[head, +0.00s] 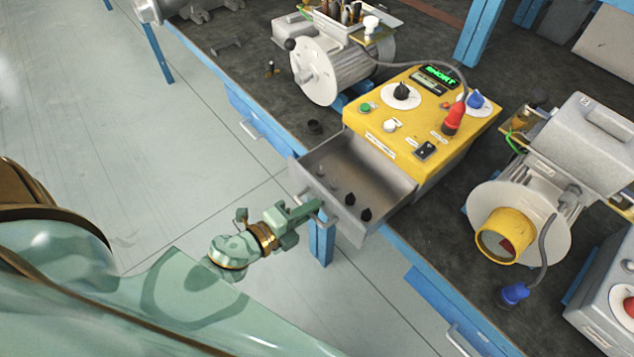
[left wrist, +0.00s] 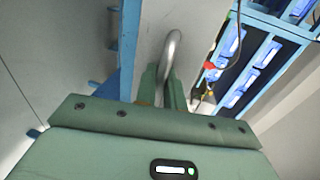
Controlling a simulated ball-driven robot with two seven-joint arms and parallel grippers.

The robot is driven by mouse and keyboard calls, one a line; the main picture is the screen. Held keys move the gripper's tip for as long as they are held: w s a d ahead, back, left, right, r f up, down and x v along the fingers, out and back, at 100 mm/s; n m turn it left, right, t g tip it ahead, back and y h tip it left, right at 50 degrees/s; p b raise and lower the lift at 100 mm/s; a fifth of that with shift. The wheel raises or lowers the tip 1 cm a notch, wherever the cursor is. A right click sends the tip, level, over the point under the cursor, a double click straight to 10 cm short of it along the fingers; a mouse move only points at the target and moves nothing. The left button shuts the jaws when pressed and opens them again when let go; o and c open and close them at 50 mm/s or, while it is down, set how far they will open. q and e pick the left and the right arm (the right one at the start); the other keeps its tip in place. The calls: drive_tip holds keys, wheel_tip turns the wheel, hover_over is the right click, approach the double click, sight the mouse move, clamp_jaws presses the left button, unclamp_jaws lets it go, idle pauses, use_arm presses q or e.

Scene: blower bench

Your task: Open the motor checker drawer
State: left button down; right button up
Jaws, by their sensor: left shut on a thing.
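The yellow motor checker (head: 423,112) stands on the bench with a lit green display, knobs and plugs. Its grey drawer (head: 352,176) is pulled out toward me, past the bench edge. Small dark knobs or caps lie inside it. My left gripper (head: 314,208) is at the drawer's front face, shut on the drawer handle. In the left wrist view the curved metal handle (left wrist: 172,52) rises between the fingers of the left gripper (left wrist: 163,88). My right gripper is not in view.
A grey motor (head: 330,68) stands behind left of the checker. Another motor with a yellow ring (head: 503,236) stands to the right, with a blue plug (head: 513,294) near it. A blue bench drawer (head: 262,125) with a handle is under the bench top. The floor at left is clear.

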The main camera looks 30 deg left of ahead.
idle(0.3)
use_arm(q)
drive_tip(key=c, duration=1.6)
unclamp_jaws()
drive_tip(key=shift+c, duration=0.2)
drive_tip(key=v, duration=1.6)
drive_tip(key=shift+s, duration=0.2)
